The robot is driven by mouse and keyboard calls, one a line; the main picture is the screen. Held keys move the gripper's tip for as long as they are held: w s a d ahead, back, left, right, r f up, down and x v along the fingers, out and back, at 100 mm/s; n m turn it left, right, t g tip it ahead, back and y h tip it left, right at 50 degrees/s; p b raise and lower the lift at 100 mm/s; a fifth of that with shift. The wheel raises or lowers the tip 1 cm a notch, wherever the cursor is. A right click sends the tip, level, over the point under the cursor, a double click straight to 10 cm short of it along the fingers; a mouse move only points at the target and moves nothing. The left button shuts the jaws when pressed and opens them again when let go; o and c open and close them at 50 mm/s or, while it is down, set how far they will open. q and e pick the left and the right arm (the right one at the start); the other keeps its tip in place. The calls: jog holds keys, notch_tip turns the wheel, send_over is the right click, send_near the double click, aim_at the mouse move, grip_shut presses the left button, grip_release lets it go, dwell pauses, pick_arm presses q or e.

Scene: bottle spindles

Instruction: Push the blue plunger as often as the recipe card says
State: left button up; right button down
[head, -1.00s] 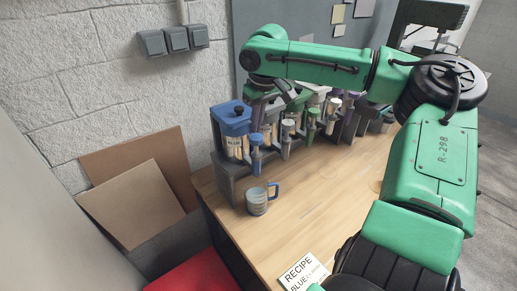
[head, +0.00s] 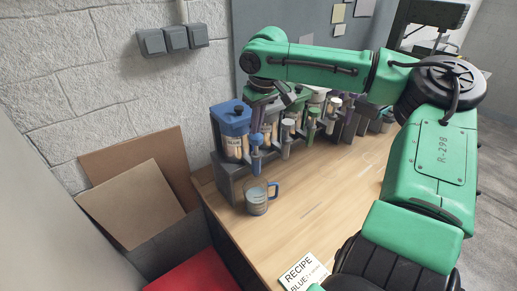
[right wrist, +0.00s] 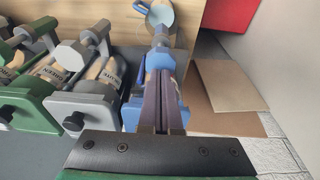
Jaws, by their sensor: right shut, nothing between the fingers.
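The blue dispenser (head: 231,119) stands at the left end of the row, with a blue plunger (head: 256,139) on its front. The plunger also shows in the right wrist view (right wrist: 161,60). My right gripper (right wrist: 161,76) is shut and empty, with its fingertips close to the plunger; I cannot tell whether they touch. In the head view it is mostly hidden under my green arm. A clear mug (head: 257,199) with a blue handle stands below the plunger. The recipe card (head: 302,273) reads "RECIPE" and "BLUE"; the number is too small to read. My left gripper is out of view.
Green, grey and other dispensers (head: 312,122) stand close together to the right of the blue one, on a dark rack (head: 232,180).

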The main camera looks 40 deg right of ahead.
aim_at(257, 136)
jog(key=shift+f+b, duration=0.45)
jog(key=shift+f, duration=1.6)
jog(key=shift+r+p, duration=1.2)
jog(key=shift+r, duration=1.2)
jog(key=shift+b, duration=0.3)
